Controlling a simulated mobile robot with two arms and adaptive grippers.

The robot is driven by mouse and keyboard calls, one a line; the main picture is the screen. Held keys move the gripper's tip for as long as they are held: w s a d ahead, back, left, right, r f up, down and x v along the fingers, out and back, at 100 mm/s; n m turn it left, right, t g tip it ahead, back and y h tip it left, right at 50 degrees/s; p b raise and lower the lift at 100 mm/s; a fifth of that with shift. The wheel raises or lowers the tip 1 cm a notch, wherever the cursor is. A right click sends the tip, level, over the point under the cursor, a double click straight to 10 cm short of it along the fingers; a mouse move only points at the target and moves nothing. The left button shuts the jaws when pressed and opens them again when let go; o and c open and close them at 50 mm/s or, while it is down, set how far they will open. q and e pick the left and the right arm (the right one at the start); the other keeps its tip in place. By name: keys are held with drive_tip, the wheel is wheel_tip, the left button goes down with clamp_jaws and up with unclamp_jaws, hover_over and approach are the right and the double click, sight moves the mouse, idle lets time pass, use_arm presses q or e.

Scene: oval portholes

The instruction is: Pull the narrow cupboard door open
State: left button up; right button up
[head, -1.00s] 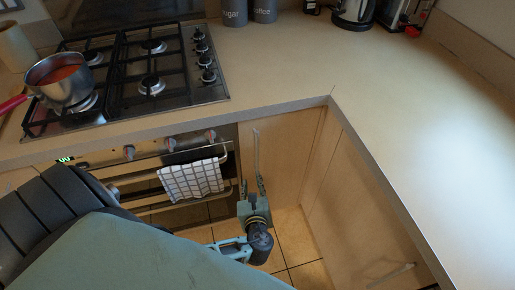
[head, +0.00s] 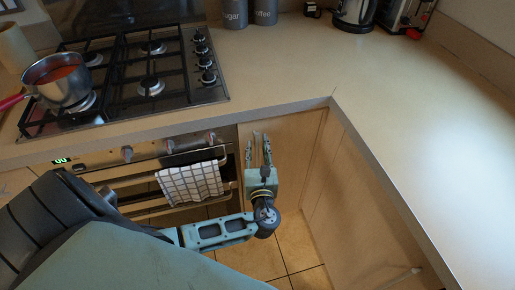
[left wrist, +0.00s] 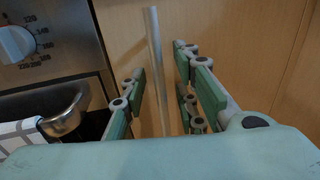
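The narrow cupboard door (head: 293,135) is light wood, between the oven and the worktop's inner corner, and looks closed. Its upright metal bar handle (head: 256,138) also shows in the left wrist view (left wrist: 154,60). My left gripper (head: 257,150) is open and upright in front of the door, with one finger to each side of the handle. In the left wrist view the bar runs down between the open fingers (left wrist: 160,90), with gaps on both sides. The handle's lower part is hidden by the gripper. My right gripper is out of view.
The oven's rail with a checked towel (head: 190,183) is close to the left of my gripper; its end shows in the left wrist view (left wrist: 65,112). The worktop edge (head: 285,107) overhangs above. Another cupboard front (head: 355,215) stands to the right. Tiled floor (head: 250,262) lies below.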

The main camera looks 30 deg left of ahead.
use_arm(q)
clamp_jaws()
idle(0.6)
